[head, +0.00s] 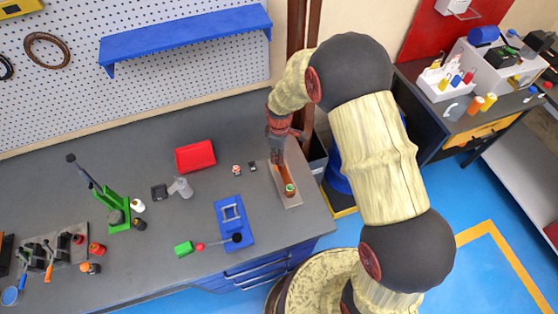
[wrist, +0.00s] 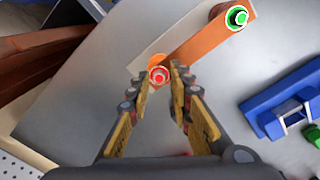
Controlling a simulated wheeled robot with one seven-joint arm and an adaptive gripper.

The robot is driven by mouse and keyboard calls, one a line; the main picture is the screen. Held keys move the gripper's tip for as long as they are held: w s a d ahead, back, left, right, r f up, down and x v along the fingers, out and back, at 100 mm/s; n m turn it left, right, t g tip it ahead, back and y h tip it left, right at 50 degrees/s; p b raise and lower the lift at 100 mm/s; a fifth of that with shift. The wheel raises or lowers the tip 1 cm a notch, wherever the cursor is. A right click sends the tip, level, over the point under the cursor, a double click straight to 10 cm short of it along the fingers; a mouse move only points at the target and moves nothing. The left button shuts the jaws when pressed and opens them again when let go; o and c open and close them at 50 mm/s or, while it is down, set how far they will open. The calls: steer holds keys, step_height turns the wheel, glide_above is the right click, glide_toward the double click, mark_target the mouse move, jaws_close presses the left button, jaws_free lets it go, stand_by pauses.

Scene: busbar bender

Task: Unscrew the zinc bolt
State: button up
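A copper-coloured busbar (head: 283,175) lies on a grey plate (head: 294,204) near the bench's right end; it also shows in the wrist view (wrist: 200,44). A bolt with a green ring (wrist: 237,18) sits at its far end and also shows in the head view (head: 290,188). A bolt with a red ring (wrist: 159,75) sits at its near end, hidden behind my gripper in the head view. I cannot tell by finish which bolt is zinc. My gripper (wrist: 159,77) points down over the red-ringed bolt. Its fingers are apart, one on each side, with visible gaps.
A blue fixture (head: 233,222) lies left of the plate; it shows at the right in the wrist view (wrist: 290,108). A pegboard wall with a blue shelf (head: 185,35) stands behind.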

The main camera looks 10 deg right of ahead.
steer(key=shift+m, duration=0.3)
steer(key=m, duration=0.5)
steer(key=shift+m, duration=0.3)
steer(key=shift+m, duration=0.5)
steer(key=c, duration=0.3)
jaws_close()
stand_by(0.4)
